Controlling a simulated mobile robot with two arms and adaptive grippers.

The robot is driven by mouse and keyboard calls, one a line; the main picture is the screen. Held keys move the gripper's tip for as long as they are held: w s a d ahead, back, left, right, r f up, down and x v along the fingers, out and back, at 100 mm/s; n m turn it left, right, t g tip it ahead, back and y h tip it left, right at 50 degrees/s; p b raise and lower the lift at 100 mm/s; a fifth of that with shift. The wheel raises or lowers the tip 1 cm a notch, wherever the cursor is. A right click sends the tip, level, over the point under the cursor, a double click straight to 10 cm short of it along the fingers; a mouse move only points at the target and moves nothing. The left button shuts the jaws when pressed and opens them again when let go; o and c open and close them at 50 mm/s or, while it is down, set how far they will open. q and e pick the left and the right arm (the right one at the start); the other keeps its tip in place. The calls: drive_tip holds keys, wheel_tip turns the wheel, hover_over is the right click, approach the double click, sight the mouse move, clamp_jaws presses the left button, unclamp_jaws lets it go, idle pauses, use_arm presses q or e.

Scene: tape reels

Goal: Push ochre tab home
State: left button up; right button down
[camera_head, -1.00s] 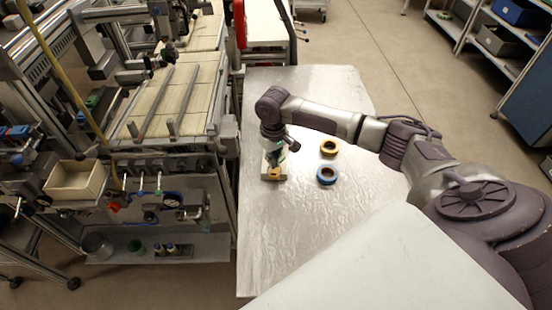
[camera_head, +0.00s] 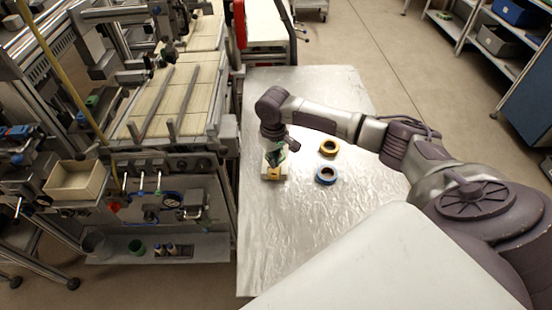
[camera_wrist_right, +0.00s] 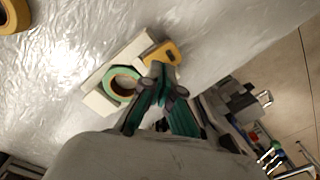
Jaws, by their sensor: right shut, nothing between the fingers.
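The ochre tab (camera_wrist_right: 161,55) sits at one end of a cream holder (camera_wrist_right: 96,103) in the right wrist view. It shows small at the near end of the holder in the head view (camera_head: 274,172). A green tape reel (camera_wrist_right: 110,82) lies on the holder beside the tab. My right gripper (camera_wrist_right: 160,82) is shut and empty, its green fingertips over the holder close to the tab. I cannot tell whether they touch it. In the head view the right gripper (camera_head: 275,157) partly hides the holder and reel. My left gripper is not in view.
A yellow tape reel (camera_head: 329,147) and a blue tape reel (camera_head: 326,175) lie on the silvery table (camera_head: 300,220), right of the holder. The table's near part is clear. A machine frame (camera_head: 160,165) stands close along the table's left edge.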

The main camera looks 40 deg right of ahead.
drive_tip(key=shift+f+b, duration=0.5)
drive_tip(key=shift+f, duration=0.65)
idle(0.9)
drive_tip(key=shift+f+p, duration=0.1)
drive_tip(key=shift+p, duration=0.75)
idle(2.0)
wheel_tip(320, 180, up, 7)
drive_tip(key=p, duration=0.8)
idle(0.3)
drive_tip(key=shift+s, duration=0.1)
